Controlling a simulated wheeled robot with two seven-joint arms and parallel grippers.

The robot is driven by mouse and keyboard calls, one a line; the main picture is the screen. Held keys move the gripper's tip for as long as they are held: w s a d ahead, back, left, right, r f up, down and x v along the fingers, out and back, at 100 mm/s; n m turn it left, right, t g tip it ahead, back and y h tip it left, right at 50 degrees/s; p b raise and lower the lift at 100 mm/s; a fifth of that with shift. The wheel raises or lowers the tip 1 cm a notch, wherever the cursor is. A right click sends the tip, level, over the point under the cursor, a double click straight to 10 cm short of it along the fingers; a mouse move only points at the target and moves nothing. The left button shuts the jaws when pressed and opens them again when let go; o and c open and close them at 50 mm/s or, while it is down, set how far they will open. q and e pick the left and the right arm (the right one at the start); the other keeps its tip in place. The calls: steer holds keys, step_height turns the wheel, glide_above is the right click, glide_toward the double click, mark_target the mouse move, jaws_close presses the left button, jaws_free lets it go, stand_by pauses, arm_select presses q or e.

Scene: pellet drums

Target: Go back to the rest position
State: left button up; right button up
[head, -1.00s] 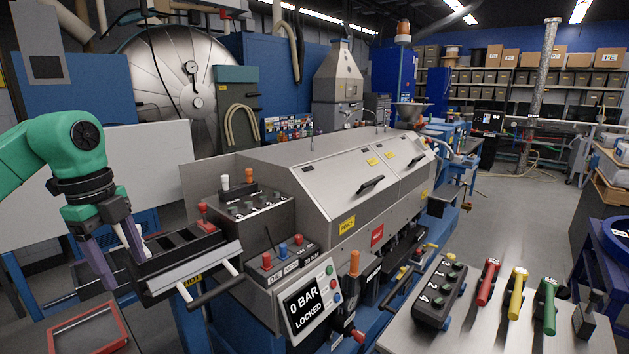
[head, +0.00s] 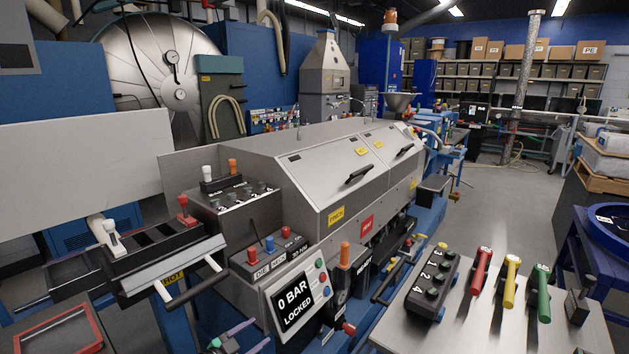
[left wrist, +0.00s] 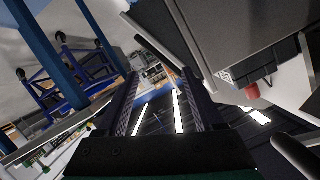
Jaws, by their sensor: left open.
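My left gripper (head: 236,338) shows only in part at the bottom edge of the head view, below the machine's front panel. Its purple fingers and a bit of green show there; the rest is cut off. In the left wrist view its two dark fingers (left wrist: 160,95) stand apart with nothing between them. The white-handled lever (head: 105,236) stands at the left end of the slotted box (head: 160,255), clear of the gripper. My right gripper is not in view.
A long grey machine (head: 310,180) fills the middle. A table (head: 480,335) at right bears a button box (head: 432,283) and red, yellow and green handles. Open floor lies at back right.

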arm_select(q)
steer(key=s+a+f+n+g+y, duration=0.2)
steer(key=s+a+f+n+y, duration=0.15)
steer(key=s+f, duration=0.8)
steer(key=s+a+f+n+g+y, duration=0.25)
steer(key=s+a+f, duration=0.25)
steer(key=s+f, duration=0.65)
steer(key=s+f+n+g+y, duration=0.1)
steer(key=s+f+g, duration=0.2)
steer(key=s+f, duration=0.4)
steer(key=s+a+f+n+g+y+b, duration=0.1)
steer(key=s+f+g, duration=0.3)
steer(key=s, duration=1.8)
step_height(320, 180, down, 3)
steer(key=shift+r+n, duration=0.15)
steer(key=shift+n, duration=0.55)
steer(key=shift+w, duration=0.1)
